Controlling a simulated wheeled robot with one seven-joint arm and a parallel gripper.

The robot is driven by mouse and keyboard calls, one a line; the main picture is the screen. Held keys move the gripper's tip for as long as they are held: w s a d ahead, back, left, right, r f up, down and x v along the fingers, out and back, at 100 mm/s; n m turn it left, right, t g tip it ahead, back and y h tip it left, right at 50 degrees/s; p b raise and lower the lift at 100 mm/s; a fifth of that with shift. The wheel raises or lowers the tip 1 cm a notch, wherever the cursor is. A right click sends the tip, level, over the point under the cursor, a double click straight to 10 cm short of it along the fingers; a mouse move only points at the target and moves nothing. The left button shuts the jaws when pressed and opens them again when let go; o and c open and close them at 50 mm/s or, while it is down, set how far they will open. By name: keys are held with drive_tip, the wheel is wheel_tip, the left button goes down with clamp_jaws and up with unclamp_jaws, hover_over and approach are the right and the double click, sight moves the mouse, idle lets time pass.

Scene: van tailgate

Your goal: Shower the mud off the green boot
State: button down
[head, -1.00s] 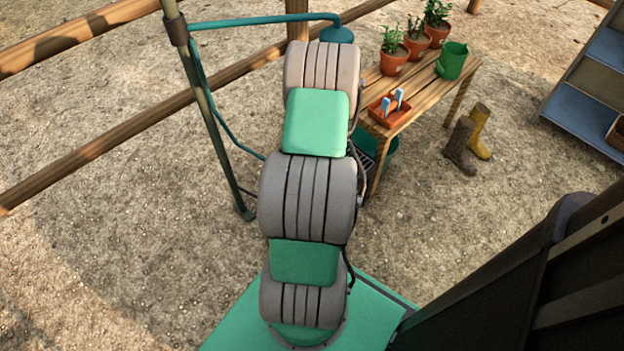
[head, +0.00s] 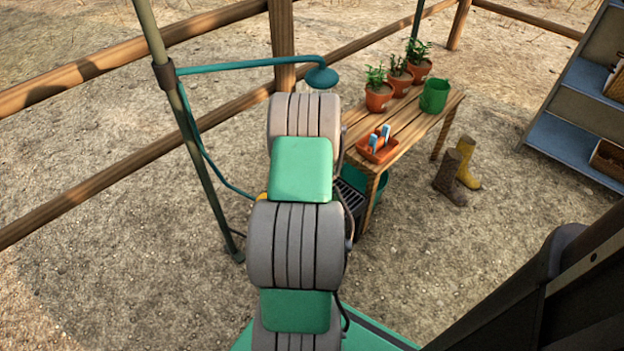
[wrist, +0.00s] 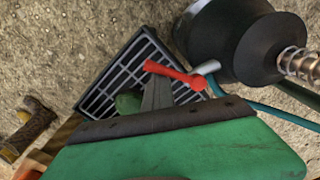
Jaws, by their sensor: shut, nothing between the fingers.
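The teal shower head (head: 322,76) hangs from a pipe on the green post (head: 172,110) at left, with a teal hose (head: 215,170) beside it. No water shows. In the wrist view, my gripper (wrist: 157,85) is shut and empty, its grey tip close to a red lever (wrist: 178,74); I cannot tell whether they touch. A rounded green thing (wrist: 128,101) shows over the black grate (wrist: 122,72), perhaps the green boot's toe; the rest is hidden and no mud can be made out. In the head view my arm hides my gripper and most of the grate (head: 350,195).
A wooden table (head: 418,122) holds potted plants, a green can (head: 434,95) and an orange tool caddy (head: 377,146). A brown boot (head: 453,170) and a yellow boot (head: 468,165) stand right of it. A shelf (head: 575,140) stands at far right; fence rails (head: 90,60) run behind.

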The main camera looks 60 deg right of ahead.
drive_tip(key=shift+a+p, duration=0.3)
drive_tip(key=shift+a, duration=0.65)
wheel_tip(320, 180, up, 6)
drive_tip(key=p, duration=0.4)
drive_tip(key=shift+s+d, duration=0.15)
drive_tip(key=shift+d, duration=0.3)
